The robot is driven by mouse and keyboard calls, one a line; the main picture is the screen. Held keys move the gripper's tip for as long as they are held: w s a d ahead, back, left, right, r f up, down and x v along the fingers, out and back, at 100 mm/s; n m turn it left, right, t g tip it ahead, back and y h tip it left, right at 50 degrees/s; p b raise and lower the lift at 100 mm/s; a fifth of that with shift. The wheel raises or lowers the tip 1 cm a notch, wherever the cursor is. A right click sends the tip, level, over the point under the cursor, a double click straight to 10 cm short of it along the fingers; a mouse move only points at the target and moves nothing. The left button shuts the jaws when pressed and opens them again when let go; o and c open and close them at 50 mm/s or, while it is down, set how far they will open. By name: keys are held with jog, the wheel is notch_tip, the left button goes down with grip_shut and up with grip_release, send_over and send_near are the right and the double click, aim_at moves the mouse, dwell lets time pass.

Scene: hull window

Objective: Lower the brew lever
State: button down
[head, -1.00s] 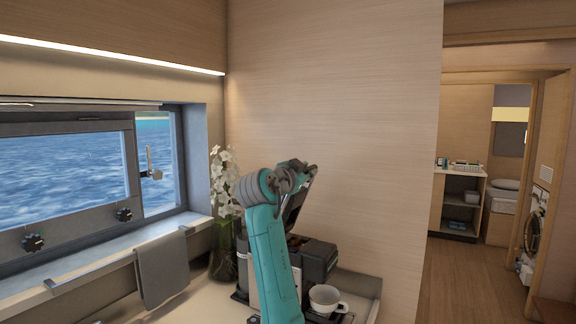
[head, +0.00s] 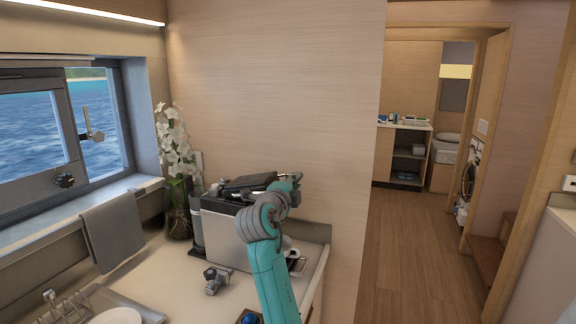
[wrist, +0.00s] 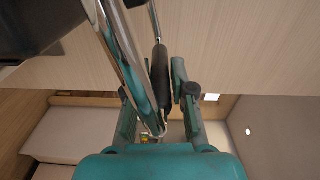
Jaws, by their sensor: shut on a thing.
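The coffee machine (head: 228,228) stands on the counter by the wall, with a silver side facing me. Its dark top part (head: 250,183) lies nearly flat over the body. My gripper (head: 287,184) is at the machine's upper right, at the end of that top part. In the wrist view, my gripper (wrist: 160,95) has its fingers around a black grip (wrist: 160,72) of the lever, and a chrome bar (wrist: 122,55) runs alongside. In the head view, my arm hides the lever's grip and part of the machine's front.
White orchids in a vase (head: 178,215) stand left of the machine. A small metal tool (head: 216,278) lies on the counter in front. A grey towel (head: 112,233) hangs below the window. A plate (head: 117,316) and rack (head: 66,308) are at the lower left. The floor (head: 410,250) at right is clear.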

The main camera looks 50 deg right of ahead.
notch_tip(320, 180, down, 6)
jog(key=m, duration=0.1)
jog(key=shift+f+m, duration=0.15)
jog(key=shift+m, duration=0.15)
jog(key=shift+s+f, duration=0.1)
jog(key=c, duration=1)
grip_release()
jog(key=v, duration=1.2)
